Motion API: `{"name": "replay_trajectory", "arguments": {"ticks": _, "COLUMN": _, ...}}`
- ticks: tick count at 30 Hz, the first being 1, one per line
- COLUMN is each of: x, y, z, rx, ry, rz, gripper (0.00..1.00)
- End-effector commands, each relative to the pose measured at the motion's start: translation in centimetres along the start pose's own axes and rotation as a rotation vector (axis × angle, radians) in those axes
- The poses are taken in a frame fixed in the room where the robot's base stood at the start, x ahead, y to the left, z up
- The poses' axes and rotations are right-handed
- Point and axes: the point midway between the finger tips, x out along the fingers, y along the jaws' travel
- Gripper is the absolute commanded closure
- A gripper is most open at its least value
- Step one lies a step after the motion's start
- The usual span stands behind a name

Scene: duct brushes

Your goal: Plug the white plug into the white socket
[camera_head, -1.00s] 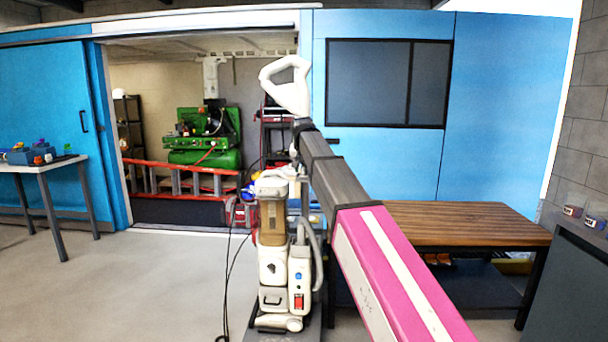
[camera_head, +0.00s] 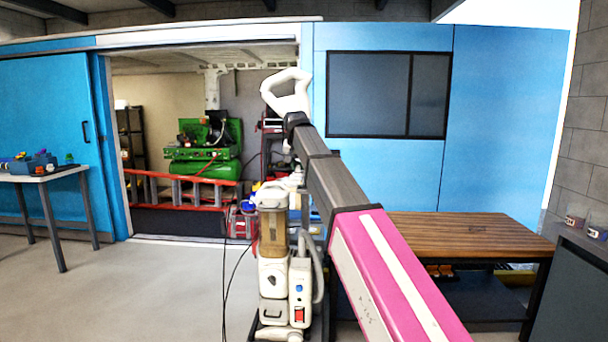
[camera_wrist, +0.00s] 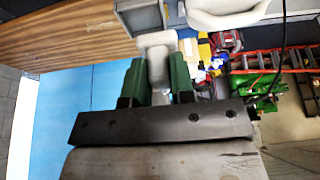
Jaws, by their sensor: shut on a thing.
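My gripper (camera_wrist: 159,82), with two green fingers on a dark plate, is shut on a pale piece in the wrist view. This piece looks like the white plug (camera_wrist: 156,46); its lower part is between the fingers. A grey box-like part (camera_wrist: 141,14) is close beyond its far end, and I cannot tell whether they touch. I cannot make out the white socket for certain. In the head view I cannot make out the fingers or the plug.
A pale machine (camera_head: 273,280) with a brown tank and a red switch stands at the centre. Black cables hang left of it. A wooden-topped table (camera_head: 460,232) is on the right. A red ladder (camera_head: 190,190) lies behind.

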Motion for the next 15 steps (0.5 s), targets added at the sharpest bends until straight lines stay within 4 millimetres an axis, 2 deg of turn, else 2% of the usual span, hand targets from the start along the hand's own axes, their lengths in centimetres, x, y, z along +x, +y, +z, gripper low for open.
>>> {"name": "replay_trajectory", "arguments": {"ticks": 1, "x": -1.1, "y": -0.8, "z": 0.8, "rx": -0.001, "ry": 0.002, "rz": -0.002, "gripper": 0.98}}
{"name": "replay_trajectory", "arguments": {"ticks": 6, "x": -4.0, "y": -2.8, "z": 2.4, "rx": -0.001, "ry": 0.002, "rz": 0.0, "gripper": 0.98}}
{"name": "replay_trajectory", "arguments": {"ticks": 15, "x": -6.6, "y": -4.7, "z": 3.9, "rx": 0.001, "ry": 0.001, "rz": 0.0, "gripper": 0.98}}
